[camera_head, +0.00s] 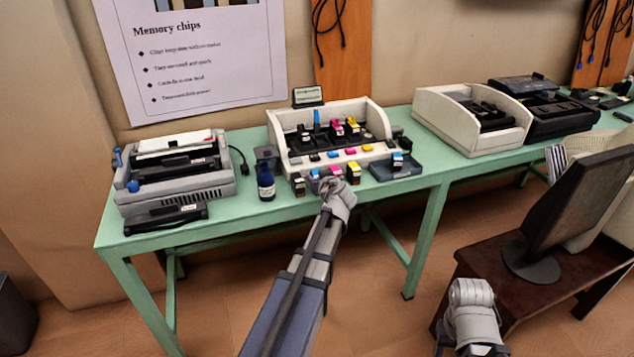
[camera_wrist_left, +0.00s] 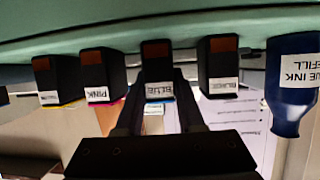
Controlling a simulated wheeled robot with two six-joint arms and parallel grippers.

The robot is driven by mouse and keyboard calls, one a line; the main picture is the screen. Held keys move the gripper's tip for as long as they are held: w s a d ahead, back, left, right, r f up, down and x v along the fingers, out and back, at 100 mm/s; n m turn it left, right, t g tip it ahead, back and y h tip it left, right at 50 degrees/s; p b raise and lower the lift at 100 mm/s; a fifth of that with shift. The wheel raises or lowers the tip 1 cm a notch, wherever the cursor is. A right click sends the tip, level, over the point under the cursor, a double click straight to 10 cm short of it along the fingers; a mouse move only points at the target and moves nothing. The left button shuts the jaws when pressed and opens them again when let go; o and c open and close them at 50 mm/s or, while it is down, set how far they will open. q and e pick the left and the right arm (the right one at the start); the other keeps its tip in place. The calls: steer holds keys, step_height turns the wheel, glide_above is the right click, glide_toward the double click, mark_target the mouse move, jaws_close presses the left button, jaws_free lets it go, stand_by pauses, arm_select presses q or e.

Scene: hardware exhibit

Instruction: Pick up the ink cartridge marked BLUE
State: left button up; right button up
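The cartridge labelled BLUE (camera_wrist_left: 157,83) is a dark block, upside down in the left wrist view, standing on the green table in a row with others. In the head view its blue-topped body (camera_head: 314,176) is partly hidden by my left gripper (camera_head: 328,186). The fingers of my left gripper (camera_wrist_left: 158,112) lie along both sides of it and appear shut on it; no gap shows. It looks level with its neighbours, not visibly lifted. My right gripper (camera_head: 471,291) is low at the right, away from the table; its fingers are unclear.
Cartridges labelled PINK (camera_wrist_left: 98,93) and BLACK (camera_wrist_left: 219,84) stand close on either side. A blue ink refill bottle (camera_head: 265,182) stands to the left. Behind the row is a white printer (camera_head: 375,118); a dark tray (camera_head: 385,172) lies to the right.

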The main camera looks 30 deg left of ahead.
arm_select(q)
jaws_close()
